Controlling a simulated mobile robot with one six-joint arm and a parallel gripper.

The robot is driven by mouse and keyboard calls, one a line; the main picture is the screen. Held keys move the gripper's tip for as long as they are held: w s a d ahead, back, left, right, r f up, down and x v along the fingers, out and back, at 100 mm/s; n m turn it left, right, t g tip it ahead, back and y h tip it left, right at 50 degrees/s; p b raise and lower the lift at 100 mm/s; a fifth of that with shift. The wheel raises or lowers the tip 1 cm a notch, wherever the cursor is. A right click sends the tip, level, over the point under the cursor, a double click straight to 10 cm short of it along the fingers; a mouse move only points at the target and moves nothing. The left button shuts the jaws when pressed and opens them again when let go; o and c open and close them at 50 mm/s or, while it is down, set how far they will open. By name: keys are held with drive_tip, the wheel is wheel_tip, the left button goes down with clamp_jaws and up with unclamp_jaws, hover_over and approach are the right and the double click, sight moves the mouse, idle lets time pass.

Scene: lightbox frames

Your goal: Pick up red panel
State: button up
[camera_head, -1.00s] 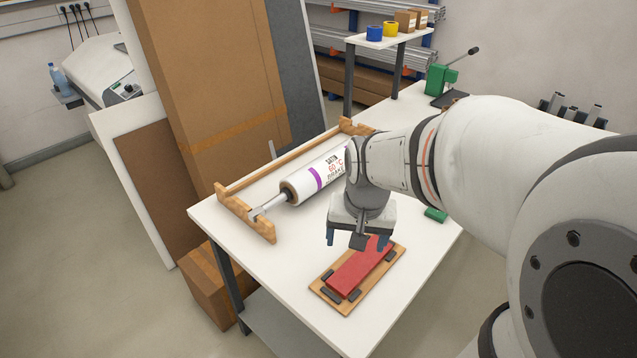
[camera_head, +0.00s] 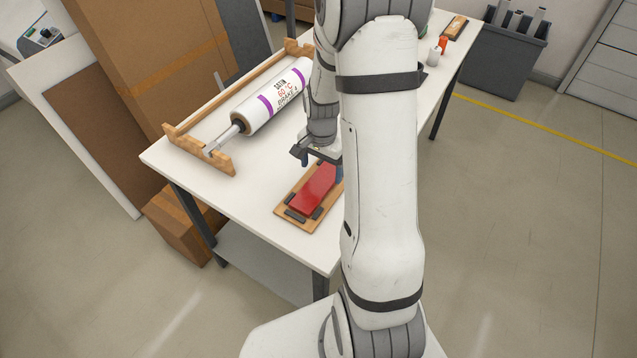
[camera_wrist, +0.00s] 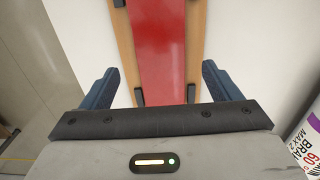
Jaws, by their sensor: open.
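The red panel (camera_head: 314,189) lies flat on a wooden board (camera_head: 283,214) with small dark blocks around its edges, near the front corner of the white table. In the wrist view the red panel (camera_wrist: 163,45) runs up the picture between the two blue fingers. My gripper (camera_head: 322,169) is above the panel's far end, pointing down, open and empty. In the wrist view my gripper (camera_wrist: 160,88) has a finger on each side of the panel and board, apart from the panel. My arm hides part of the board's right side in the head view.
A large labelled roll (camera_head: 272,97) rests on a wooden stand (camera_head: 229,165) left of the gripper. The white table (camera_head: 258,178) is bare around the board. Tall cardboard (camera_head: 150,60) leans behind the table's left side. A grey bin (camera_head: 507,55) stands at the back right.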

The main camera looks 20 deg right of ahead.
sight(320, 182)
drive_tip(key=shift+s+a+f+p, duration=0.1)
drive_tip(key=shift+f+p, duration=0.2)
drive_tip(key=shift+f, duration=0.85)
drive_tip(key=shift+a+f+p, duration=0.1)
drive_tip(key=shift+f+p, duration=0.15)
drive_tip(key=shift+f, duration=0.9)
drive_tip(key=shift+c, duration=0.2)
drive_tip(key=c, duration=1.1)
drive_tip(key=shift+c, duration=0.2)
